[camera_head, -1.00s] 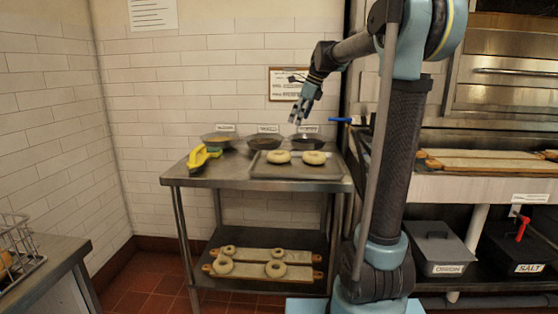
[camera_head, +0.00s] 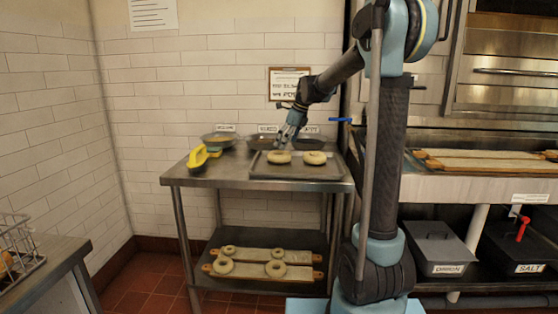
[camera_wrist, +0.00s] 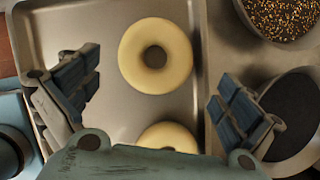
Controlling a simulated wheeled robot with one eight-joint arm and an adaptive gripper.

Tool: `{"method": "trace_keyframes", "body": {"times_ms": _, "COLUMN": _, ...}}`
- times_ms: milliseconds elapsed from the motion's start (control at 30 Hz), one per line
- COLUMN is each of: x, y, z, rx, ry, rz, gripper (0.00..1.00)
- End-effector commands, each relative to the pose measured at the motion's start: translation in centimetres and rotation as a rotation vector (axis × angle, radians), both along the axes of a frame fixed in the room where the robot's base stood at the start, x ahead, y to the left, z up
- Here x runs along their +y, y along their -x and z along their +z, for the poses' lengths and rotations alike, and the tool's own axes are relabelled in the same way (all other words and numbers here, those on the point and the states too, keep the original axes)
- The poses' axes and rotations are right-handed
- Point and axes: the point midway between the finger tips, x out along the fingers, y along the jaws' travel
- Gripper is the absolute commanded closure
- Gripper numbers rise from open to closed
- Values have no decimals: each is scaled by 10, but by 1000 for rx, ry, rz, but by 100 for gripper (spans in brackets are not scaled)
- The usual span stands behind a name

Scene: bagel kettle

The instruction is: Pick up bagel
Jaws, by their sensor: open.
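Two pale bagels lie on a metal tray (camera_head: 297,172) on the steel table. The left bagel (camera_head: 279,157) and the right bagel (camera_head: 315,158) sit side by side. My gripper (camera_head: 283,141) is above the tray, close over the left bagel. In the wrist view my gripper (camera_wrist: 150,95) is open and empty, with its two fingers spread wide. One whole bagel (camera_wrist: 156,55) shows ahead between and beyond the fingertips, with a dark centre hole. A second bagel (camera_wrist: 168,138) is partly hidden behind the gripper's palm.
Topping bowls stand behind the tray; one with seeds (camera_wrist: 285,18) and a dark one (camera_wrist: 290,118) show in the wrist view. A yellow-and-black object (camera_head: 198,157) lies at the table's left. More bagels rest on boards (camera_head: 249,270) on the lower shelf.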

Motion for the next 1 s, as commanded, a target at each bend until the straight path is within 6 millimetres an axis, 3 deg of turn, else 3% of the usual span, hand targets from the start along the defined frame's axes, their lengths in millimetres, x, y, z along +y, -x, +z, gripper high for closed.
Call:
{"method": "trace_keyframes", "body": {"times_ms": 167, "x": 4, "y": 0, "z": -10, "rx": 0, "ry": 0, "rz": 1, "gripper": 0}}
{"method": "trace_keyframes", "body": {"times_ms": 500, "x": 19, "y": -2, "z": -47, "rx": 0, "ry": 1, "rz": 1, "gripper": 0}}
{"method": "trace_keyframes", "body": {"times_ms": 800, "x": 20, "y": -3, "z": -51, "rx": 0, "ry": 1, "rz": 0, "gripper": 0}}
{"method": "trace_keyframes", "body": {"times_ms": 1000, "x": 20, "y": -3, "z": -51, "rx": 0, "ry": 1, "rz": 0, "gripper": 40}}
